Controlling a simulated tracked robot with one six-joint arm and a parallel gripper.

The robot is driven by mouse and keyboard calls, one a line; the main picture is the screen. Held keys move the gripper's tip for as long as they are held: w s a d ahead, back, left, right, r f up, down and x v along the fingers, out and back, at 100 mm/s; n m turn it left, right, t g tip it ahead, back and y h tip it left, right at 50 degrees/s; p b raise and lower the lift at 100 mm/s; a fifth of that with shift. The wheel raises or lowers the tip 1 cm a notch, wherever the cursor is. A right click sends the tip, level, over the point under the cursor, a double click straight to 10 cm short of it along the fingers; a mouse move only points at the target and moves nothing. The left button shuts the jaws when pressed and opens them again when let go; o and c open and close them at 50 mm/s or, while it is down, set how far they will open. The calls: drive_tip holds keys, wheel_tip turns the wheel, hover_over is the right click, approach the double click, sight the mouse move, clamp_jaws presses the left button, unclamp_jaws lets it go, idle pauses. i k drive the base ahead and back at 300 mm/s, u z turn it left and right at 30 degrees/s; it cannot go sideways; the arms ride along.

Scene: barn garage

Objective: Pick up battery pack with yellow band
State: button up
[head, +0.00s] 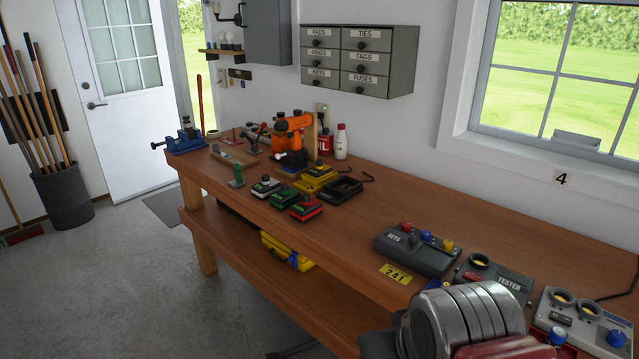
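Several small battery-like packs sit on the workbench (440,232), left of its middle. One pack is dark with a pale band (265,186), one is dark with a green band (284,198), and one is dark with red and green parts (306,208). Behind them is a yellow unit with a dark top (316,180); I cannot tell whether it is a pack, a charger or both. A black open-topped cradle (344,189) is beside it. Part of my arm shows at the lower right, far from the packs. My gripper's fingertips are not visible.
An orange drill (291,130), a red can (325,143) and a white bottle (340,142) stand behind the packs. A key box (417,250), a tester (495,280) and a charger box (584,322) line the right. Bare bench lies between the packs and key box.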

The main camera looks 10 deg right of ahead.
sight(321, 170)
drive_tip(key=k, duration=0.8)
drive_tip(key=u, duration=0.5)
drive_tip(key=i, duration=0.75)
drive_tip(key=u, duration=0.5)
drive_tip(key=i, duration=1.45)
drive_tip(key=z, duration=0.6)
drive_tip(key=i, duration=0.8)
drive_tip(key=z, duration=0.5)
